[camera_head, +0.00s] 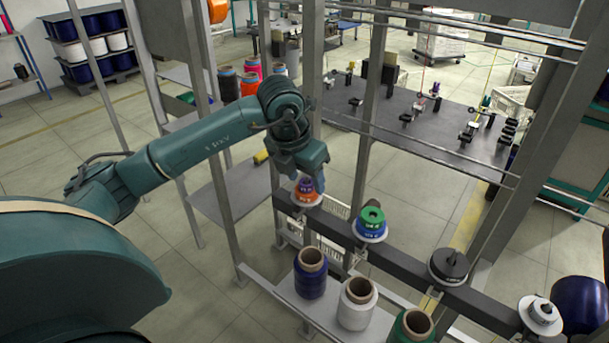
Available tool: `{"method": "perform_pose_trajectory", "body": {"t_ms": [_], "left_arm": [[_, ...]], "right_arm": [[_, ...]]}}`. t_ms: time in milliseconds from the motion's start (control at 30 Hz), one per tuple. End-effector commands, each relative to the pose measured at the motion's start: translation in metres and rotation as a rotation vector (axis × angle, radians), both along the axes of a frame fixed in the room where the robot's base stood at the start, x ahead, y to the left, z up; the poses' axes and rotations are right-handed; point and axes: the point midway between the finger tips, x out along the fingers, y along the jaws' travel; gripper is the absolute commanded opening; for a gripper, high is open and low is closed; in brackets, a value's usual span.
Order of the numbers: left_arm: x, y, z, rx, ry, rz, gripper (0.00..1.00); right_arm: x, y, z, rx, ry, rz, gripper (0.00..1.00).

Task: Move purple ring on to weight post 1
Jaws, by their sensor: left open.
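A purple ring (305,185) sits on top of an orange ring (305,196) on the leftmost post of the dark rail (333,224). My left gripper (307,177) points down right over this stack. Its open fingers are around or just beside the purple ring; I cannot tell whether they touch it. The post under the stack is mostly hidden. To the right, a green ring (371,215) sits on a blue ring (370,230) on the second post. A black weight (449,264) and a white piece (541,312) stand further right. No number marks a post. My right gripper is not in view.
Yarn cones in blue (311,278), white (356,308) and green (405,330) stand on a shelf in front of the rail. Upright grey frame posts (366,120) rise behind it. A dark table (430,120) with small fittings lies beyond.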

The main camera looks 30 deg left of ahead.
Motion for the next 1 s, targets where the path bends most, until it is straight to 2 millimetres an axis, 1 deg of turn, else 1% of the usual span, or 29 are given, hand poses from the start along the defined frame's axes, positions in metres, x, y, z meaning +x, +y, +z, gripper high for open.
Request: {"method": "perform_pose_trajectory", "body": {"t_ms": [33,100,167,233,367,400,700,833,900,1000], "left_arm": [[0.000,0.000,-0.004,0.000,0.000,0.000,0.53],[0.000,0.000,-0.004,0.000,0.000,0.000,0.53],[0.000,0.000,-0.004,0.000,0.000,0.000,0.53],[0.000,0.000,-0.004,0.000,0.000,0.000,0.53],[0.000,0.000,-0.002,0.000,-0.002,0.000,0.53],[-0.003,0.001,0.012,0.000,-0.008,0.000,0.53],[-0.026,0.002,0.084,0.001,-0.008,-0.001,0.53],[-0.033,0.002,0.106,0.000,-0.005,-0.001,0.53],[-0.036,0.003,0.114,0.000,-0.003,0.000,0.53],[-0.039,0.003,0.122,0.000,-0.001,-0.001,0.53]], "right_arm": [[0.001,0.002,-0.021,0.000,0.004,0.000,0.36],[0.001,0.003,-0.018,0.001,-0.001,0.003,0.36],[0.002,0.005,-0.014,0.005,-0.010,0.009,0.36],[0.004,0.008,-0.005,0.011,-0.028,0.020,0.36],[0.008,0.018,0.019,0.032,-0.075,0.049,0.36],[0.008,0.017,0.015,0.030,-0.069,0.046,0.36],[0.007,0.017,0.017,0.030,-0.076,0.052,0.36],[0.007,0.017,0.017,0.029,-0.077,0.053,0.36],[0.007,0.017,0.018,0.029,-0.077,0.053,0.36],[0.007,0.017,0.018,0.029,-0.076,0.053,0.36]]}}
